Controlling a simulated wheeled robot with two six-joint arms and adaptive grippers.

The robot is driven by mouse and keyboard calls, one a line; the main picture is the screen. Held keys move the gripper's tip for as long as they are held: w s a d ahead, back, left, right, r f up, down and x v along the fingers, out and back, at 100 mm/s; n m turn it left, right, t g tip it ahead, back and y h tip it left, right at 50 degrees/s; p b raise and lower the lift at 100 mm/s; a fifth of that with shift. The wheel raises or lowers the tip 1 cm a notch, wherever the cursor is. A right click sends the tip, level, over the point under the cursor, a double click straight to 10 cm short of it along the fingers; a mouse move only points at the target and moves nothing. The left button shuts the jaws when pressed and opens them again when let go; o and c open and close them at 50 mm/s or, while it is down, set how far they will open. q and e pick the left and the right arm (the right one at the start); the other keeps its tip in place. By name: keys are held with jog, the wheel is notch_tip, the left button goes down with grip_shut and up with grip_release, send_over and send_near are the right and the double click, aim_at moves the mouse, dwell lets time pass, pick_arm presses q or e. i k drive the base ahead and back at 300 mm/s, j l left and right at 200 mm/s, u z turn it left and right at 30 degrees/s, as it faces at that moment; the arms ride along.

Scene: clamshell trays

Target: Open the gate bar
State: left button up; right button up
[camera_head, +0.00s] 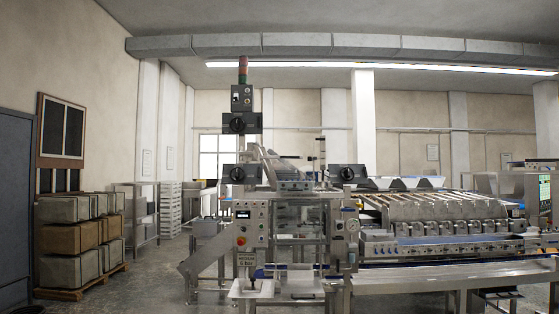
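A steel packing machine (245,228) with a control panel stands in the middle of the view. Low on its front, a pale horizontal plate or bar (305,286) sits between short uprights; I cannot tell whether this is the gate bar. Nothing else stands out clearly as a gate bar at this size. Neither of my grippers nor my arms can be made out in the head view.
A long conveyor line (450,273) runs from the machine to the right edge. Stacked crates (80,236) on a pallet stand at the left, with a steel rack (144,215) behind. Open floor lies between the crates and the machine.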

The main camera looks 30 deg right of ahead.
aim_at(259, 157)
jog(key=l+z, duration=0.1)
jog(key=z, duration=0.25)
jog(key=i+l+z, duration=0.1)
jog(key=z, duration=0.25)
